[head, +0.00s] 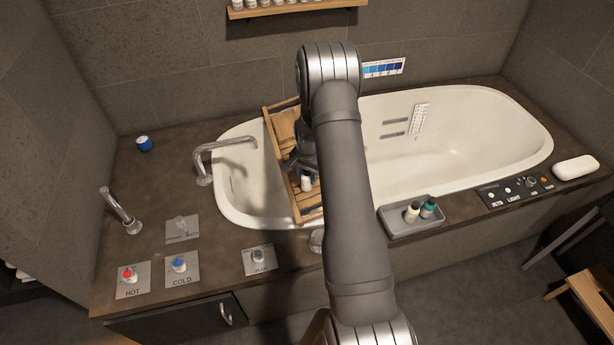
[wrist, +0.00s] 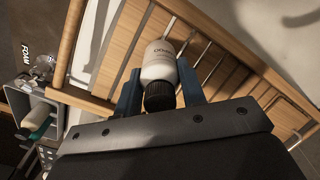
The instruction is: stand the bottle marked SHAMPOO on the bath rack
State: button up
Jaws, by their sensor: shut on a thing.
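My gripper (wrist: 160,92) has its two blue fingers shut on a white bottle (wrist: 159,62) with a black ribbed cap. Its small label is not clearly readable, so I cannot confirm it says SHAMPOO. The bottle also shows in the head view (head: 306,184), partly hidden by my arm. It is over the wooden bath rack (head: 284,126), which lies across the left part of the tub. The rack's slats and rails fill much of the wrist view (wrist: 114,45). Whether the bottle's base touches the slats, I cannot tell.
A grey tray (head: 400,231) on the tub's front ledge holds a white bottle (head: 412,211) and a teal bottle (head: 428,208). A chrome spout (head: 225,144) reaches over the tub (head: 232,195) left of the rack. A control panel (head: 514,191) and soap-like white block (head: 575,168) are at right.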

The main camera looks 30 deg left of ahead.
jog(key=shift+f, duration=0.25)
jog(key=o, duration=1)
notch_tip(320, 180, up, 12)
jog(key=shift+r, duration=0.15)
dwell(0.9)
notch_tip(320, 180, down, 12)
jog(key=shift+f, duration=0.2)
notch_tip(320, 180, up, 3)
jog(key=shift+f, duration=0.1)
jog(key=shift+r, duration=0.7)
